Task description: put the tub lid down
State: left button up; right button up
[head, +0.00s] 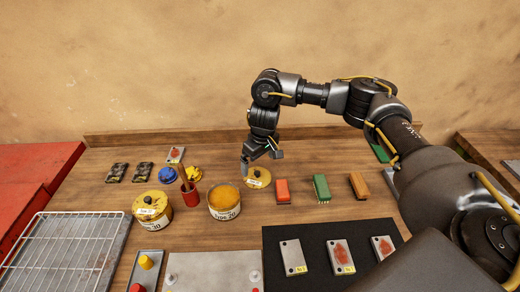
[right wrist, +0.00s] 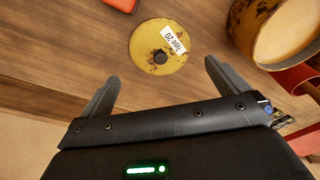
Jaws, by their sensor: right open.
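The yellow tub lid (head: 262,183), with a dark knob and a white label, lies flat on the wooden table just right of an open tub (head: 224,213) of orange-yellow contents. In the right wrist view the lid (right wrist: 143,48) lies knob up, ahead of the spread fingers. My right gripper (head: 261,160) is open and empty, just behind and above the lid; its fingers (right wrist: 164,88) do not appear to touch it. The open tub's rim shows in the right wrist view (right wrist: 262,40). My left gripper is not in view.
A lidded tub (head: 152,220) stands to the left, with a red cup (head: 191,197) holding sticks between the tubs. Red, green (head: 321,188) and brown blocks stand to the right. A black mat (head: 315,242) with tagged plates lies in front.

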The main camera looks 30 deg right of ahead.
jog(key=r, duration=0.6)
jog(key=shift+s+d, duration=0.1)
jog(key=shift+s, duration=0.3)
jog(key=shift+f, duration=0.1)
